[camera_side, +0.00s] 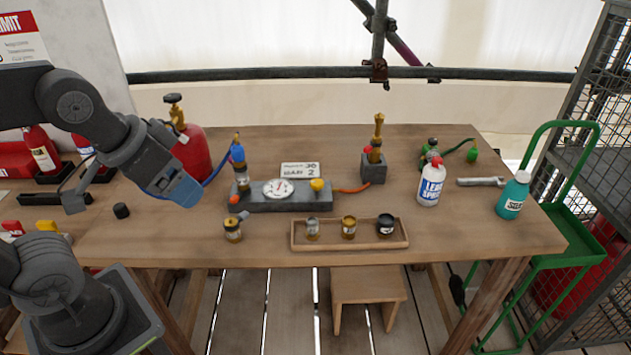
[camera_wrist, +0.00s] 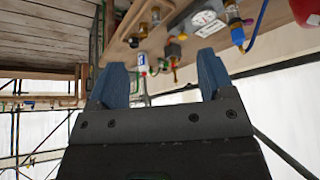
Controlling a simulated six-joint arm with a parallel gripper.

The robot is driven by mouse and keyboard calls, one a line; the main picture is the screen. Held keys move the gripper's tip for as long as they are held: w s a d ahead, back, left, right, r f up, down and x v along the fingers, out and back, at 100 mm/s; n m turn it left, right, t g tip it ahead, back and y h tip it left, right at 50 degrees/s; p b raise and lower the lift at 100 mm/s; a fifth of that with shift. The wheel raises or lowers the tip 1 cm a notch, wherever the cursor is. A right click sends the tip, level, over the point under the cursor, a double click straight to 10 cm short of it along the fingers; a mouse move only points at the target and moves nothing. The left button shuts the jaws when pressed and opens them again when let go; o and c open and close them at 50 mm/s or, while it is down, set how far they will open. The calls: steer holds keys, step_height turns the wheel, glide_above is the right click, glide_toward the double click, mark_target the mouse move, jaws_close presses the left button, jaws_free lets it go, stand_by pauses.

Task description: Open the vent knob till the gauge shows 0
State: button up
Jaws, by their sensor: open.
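The pressure gauge (camera_side: 278,189) has a white round dial on a grey block (camera_side: 297,205) at mid-table; its reading is too small to tell. A yellow knob (camera_side: 317,185) stands at the block's right end. A blue-topped brass fitting (camera_side: 238,160) stands at its left end. I cannot tell for certain which part is the vent knob. My gripper (camera_side: 186,192) is left of the block, above the table, touching none of these. In the wrist view my gripper (camera_wrist: 163,80) has its blue fingers apart with nothing held; the gauge (camera_wrist: 204,17) shows tilted near the top edge.
A red cylinder (camera_side: 192,152) stands behind my gripper, with a blue hose to the fitting. A wooden tray (camera_side: 330,243) with small jars lies in front of the block. A brass valve (camera_side: 376,138) and a white spray bottle (camera_side: 430,184) stand to the right.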

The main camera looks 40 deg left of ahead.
steer(key=shift+c, duration=0.7)
steer(key=shift+w+r, duration=0.3)
steer(key=shift+w, duration=0.05)
steer(key=shift+c, duration=0.4)
steer(key=w+r+m+g, duration=0.2)
steer(key=w+r, duration=0.2)
steer(key=w, duration=0.6)
steer(key=m+g, duration=0.4)
glide_above(317, 181)
step_height(317, 181, down, 14)
step_height(317, 181, down, 13)
steer(key=shift+f, duration=0.2)
